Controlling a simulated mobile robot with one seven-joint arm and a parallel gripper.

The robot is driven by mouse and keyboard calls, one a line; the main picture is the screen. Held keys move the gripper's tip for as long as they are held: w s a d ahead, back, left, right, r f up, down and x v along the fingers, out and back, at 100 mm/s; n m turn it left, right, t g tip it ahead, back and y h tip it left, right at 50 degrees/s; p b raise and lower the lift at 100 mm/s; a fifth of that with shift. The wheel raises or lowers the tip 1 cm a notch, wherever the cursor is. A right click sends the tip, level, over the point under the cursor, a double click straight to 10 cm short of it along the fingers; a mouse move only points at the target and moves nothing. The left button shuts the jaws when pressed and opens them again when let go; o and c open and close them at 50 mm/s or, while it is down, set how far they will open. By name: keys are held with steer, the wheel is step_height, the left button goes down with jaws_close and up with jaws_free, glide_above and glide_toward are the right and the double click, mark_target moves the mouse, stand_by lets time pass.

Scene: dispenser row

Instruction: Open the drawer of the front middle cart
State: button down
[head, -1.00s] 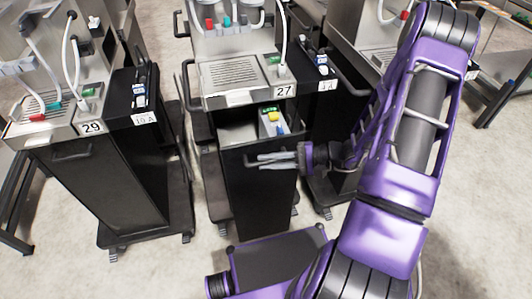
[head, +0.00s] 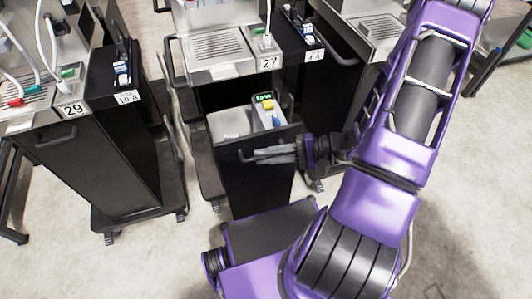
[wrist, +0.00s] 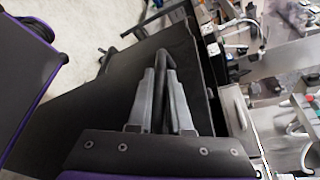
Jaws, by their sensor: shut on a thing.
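The front middle cart (head: 212,64) is a steel-topped cart with a label reading 27. Its black drawer (head: 256,179) is pulled out toward me, and its open top shows a light compartment and a tray with yellow, blue and green items (head: 266,112). My gripper (head: 262,155) is at the top of the drawer front. In the wrist view my gripper's two grey fingers (wrist: 160,105) are closed around the dark drawer handle (wrist: 164,62).
A cart labelled 29 (head: 72,110) stands to the left, its drawer front flush. A black side unit (head: 122,80) is attached beside it. Another steel-topped cart (head: 375,25) is at the right behind my arm. Bare concrete floor (head: 60,260) is free at the lower left.

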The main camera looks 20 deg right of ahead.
steer(key=c, duration=0.8)
jaws_free()
steer(key=shift+c, duration=0.2)
steer(key=v, duration=1.7)
steer(key=shift+d, duration=0.2)
steer(key=shift+s, duration=0.15)
